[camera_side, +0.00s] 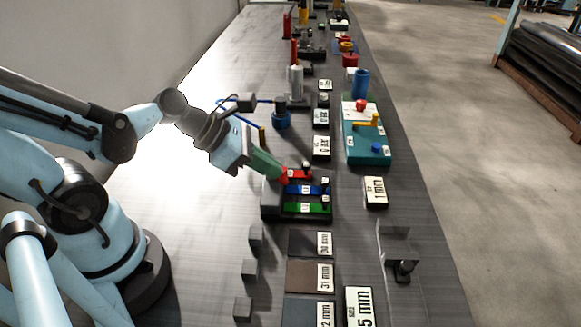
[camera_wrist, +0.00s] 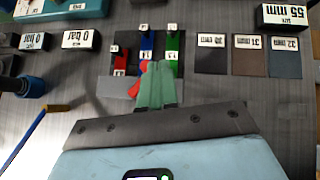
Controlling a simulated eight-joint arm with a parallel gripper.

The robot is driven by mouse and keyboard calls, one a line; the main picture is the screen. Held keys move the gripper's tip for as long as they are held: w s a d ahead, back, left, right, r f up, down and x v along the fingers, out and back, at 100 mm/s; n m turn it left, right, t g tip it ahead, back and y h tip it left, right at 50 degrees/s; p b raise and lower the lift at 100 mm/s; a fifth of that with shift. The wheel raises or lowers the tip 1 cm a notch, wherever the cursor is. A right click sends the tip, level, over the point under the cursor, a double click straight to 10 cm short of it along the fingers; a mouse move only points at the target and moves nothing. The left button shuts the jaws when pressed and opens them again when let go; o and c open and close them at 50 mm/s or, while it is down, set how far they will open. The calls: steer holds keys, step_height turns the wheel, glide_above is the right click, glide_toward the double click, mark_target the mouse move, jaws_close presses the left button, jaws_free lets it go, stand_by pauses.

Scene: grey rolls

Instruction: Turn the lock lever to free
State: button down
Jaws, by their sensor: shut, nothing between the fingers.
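A dark block (camera_side: 268,208) holds three coloured bars side by side: a red bar (camera_side: 300,174), a blue bar (camera_side: 312,190) and a green bar (camera_side: 310,207). A small red piece (camera_wrist: 134,88) sits at the near end of the block, beside my fingers in the wrist view. I cannot tell for sure whether it is the lock lever. My gripper (camera_side: 281,175) has green fingers, shut and empty, with tips down at the red end of the block. In the wrist view the fingers (camera_wrist: 156,70) hide part of the block. Contact with the red piece is unclear.
A teal box (camera_side: 368,155) with an orange lever (camera_side: 366,122) stands beyond, right of the gauge labels. A blue round part (camera_side: 281,120) with a hose is behind my gripper. Labelled plates (camera_side: 311,277) and small grey blocks (camera_side: 250,270) lie nearer. The table's left side is clear.

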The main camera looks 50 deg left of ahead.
steer(key=shift+v, duration=2.7)
steer(key=c, duration=1.5)
jaws_free()
steer(key=shift+s+r, duration=0.1)
steer(key=shift+c, duration=0.2)
steer(key=o, duration=0.5)
steer(key=m, duration=0.3)
steer(key=shift+d+r+g, duration=0.15)
steer(key=shift+r+g, duration=0.2)
steer(key=shift+g, duration=0.05)
steer(key=shift+c, duration=0.2)
steer(key=w+d+r+n+g+y, duration=0.1)
steer(key=w+r+n+g+y, duration=0.25)
steer(key=n, duration=1.45)
steer(key=w+d+r+n+g+y, duration=0.1)
steer(key=w+r+n+g+y, duration=0.2)
steer(key=n, duration=1.5)
steer(key=shift+g+h, duration=0.25)
steer(key=shift+h, duration=0.4)
steer(key=f, duration=1.3)
steer(key=shift+w, duration=0.25)
